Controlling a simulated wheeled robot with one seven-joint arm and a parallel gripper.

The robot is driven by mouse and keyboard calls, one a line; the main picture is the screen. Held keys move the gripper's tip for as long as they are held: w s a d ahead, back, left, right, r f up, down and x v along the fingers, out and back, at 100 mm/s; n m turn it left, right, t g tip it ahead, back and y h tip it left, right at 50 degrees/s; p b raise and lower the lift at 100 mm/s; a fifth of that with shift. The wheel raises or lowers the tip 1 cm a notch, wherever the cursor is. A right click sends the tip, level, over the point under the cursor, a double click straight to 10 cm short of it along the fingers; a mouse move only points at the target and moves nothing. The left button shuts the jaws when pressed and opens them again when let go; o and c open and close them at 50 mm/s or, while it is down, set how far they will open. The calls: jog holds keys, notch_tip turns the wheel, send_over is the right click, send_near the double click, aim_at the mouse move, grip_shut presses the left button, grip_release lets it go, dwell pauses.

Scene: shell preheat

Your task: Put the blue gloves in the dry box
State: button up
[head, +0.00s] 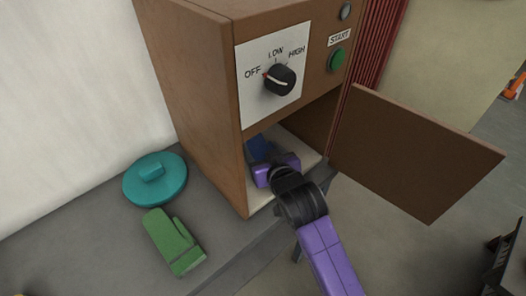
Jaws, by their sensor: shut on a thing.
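The dry box is a brown wooden cabinet (203,85) with its door (412,150) swung open to the right. My gripper (266,162) reaches through the open front into the lower compartment. It is shut on the blue gloves (259,147), which show as a small dark blue patch just beyond my purple gripper body. The gloves are inside the compartment, over its pale floor (258,197). My fingertips and most of the gloves are hidden by the gripper, so I cannot tell whether the gloves touch the floor.
A dial (279,80) points to OFF, with a green START button (337,60) to its right. A green mitt (174,241) and a teal round lid (154,178) lie on the grey bench left of the box. The open door stands close right of my arm.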

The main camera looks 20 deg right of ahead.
jog(key=shift+f, duration=0.1)
jog(key=o, duration=1.5)
jog(key=shift+o, duration=0.2)
jog(key=shift+s+r, duration=0.25)
jog(key=v, duration=1.1)
jog(key=shift+s, duration=0.25)
